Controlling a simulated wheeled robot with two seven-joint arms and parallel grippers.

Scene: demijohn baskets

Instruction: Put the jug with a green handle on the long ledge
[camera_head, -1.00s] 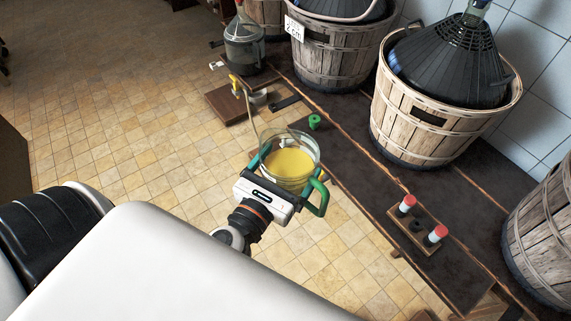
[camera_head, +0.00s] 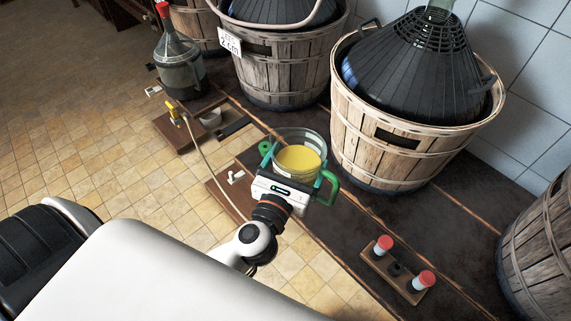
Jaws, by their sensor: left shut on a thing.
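The clear jug (camera_head: 312,143) has a green handle (camera_head: 328,188) on its right side and yellow liquid (camera_head: 298,160) inside. It looks upright. My left gripper (camera_head: 292,168) is shut on the jug, with its teal fingers on either side of the body. The long ledge (camera_head: 345,228) is a dark wooden surface running from upper left to lower right. The jug appears over its near part, in front of the large basket; I cannot tell whether its base touches the ledge. My right gripper is not in view.
A wooden holder (camera_head: 397,270) with red-capped tubes is at lower right, and another basket (camera_head: 545,245) at the right edge. Bare ledge lies between the jug and holder.

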